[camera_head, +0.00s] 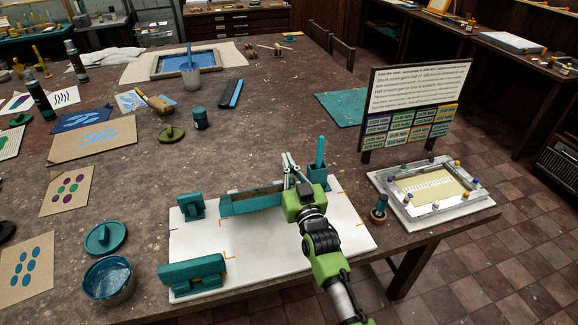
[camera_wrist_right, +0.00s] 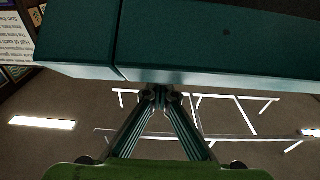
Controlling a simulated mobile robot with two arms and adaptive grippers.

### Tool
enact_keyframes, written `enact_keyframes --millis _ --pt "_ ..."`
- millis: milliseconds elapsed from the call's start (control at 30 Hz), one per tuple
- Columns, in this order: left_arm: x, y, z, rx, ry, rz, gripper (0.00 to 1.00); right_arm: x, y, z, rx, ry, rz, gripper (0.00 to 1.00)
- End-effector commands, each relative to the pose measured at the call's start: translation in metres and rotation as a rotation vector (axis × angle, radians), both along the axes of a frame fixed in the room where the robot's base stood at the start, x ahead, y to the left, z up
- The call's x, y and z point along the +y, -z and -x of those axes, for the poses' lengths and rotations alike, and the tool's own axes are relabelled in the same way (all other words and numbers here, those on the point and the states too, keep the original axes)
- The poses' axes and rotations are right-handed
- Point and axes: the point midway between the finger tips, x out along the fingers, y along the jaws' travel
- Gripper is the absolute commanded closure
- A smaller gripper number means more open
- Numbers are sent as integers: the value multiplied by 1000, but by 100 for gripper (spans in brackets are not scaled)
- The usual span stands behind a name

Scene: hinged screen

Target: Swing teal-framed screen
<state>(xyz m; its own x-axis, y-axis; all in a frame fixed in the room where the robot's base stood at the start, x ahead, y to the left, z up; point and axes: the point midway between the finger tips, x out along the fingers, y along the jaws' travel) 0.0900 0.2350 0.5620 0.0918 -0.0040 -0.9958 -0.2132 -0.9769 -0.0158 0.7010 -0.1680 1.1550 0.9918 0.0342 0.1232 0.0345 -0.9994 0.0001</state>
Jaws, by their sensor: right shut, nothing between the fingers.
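The teal-framed screen (camera_head: 250,202) is at the far side of a white board (camera_head: 255,258) near the table's front edge. A teal bar with a brown strip along it shows there; my right arm hides part of it, and I cannot tell its exact tilt. A teal upright (camera_head: 319,158) stands at its right end. My right gripper (camera_head: 290,168) is shut and empty beside the screen. In the right wrist view, the shut fingers (camera_wrist_right: 158,95) point at a teal bar (camera_wrist_right: 200,45), very close to it; contact is unclear. My left gripper is out of view.
Teal blocks (camera_head: 192,274) stand on the board's left side. A teal tub (camera_head: 108,280) is left of it.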

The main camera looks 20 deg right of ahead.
Motion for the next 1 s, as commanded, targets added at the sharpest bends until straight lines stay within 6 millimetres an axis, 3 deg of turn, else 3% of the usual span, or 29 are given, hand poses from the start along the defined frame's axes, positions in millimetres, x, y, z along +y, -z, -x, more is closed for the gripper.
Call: enact_keyframes --millis 400,767,833,1000 --pt "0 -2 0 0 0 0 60 1 -23 -29 -2 0 0 100" --pt "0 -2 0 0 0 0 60 1 -25 -32 -1 0 0 100" --pt "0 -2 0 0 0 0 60 1 -25 -32 -1 0 0 83" --pt "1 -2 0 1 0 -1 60 1 -25 -32 -1 0 0 82"
